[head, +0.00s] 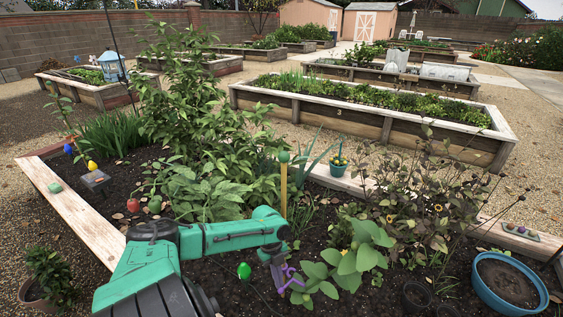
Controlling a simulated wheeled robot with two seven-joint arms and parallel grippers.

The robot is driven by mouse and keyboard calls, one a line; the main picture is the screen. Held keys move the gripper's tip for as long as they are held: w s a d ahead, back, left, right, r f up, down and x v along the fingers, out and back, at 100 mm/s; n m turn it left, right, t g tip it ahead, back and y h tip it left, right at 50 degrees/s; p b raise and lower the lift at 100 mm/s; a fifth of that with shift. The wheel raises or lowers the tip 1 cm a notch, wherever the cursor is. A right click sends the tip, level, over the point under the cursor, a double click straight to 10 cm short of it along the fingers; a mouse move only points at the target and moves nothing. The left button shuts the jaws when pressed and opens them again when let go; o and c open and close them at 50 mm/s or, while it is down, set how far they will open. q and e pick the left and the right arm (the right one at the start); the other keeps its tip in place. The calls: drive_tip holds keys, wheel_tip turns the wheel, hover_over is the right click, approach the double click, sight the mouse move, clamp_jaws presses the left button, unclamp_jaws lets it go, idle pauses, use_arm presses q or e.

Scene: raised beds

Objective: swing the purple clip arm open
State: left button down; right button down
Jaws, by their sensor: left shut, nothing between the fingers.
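The purple clip (291,277) is in the lower middle of the head view, low among the leaves of a broad-leaved plant (346,262) in the near bed. It is small and partly hidden, so how far its arm stands open cannot be told. My left gripper (279,283) points down right beside the clip, on its left side. Its fingers are shut with nothing between them. Whether they touch the clip cannot be told. My right gripper is not in view.
A yellow stake with a green top (284,181) stands just behind my left gripper. A green bulb-shaped thing (243,271) lies to its left. A blue tub (509,284) stands at right. Tall leafy plants (205,140) fill the bed behind my arm. Bare soil shows below the gripper.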

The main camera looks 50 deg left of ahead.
use_arm(q)
drive_tip(key=v, duration=0.6)
drive_tip(key=shift+p, duration=0.45)
drive_tip(key=shift+d, duration=0.1)
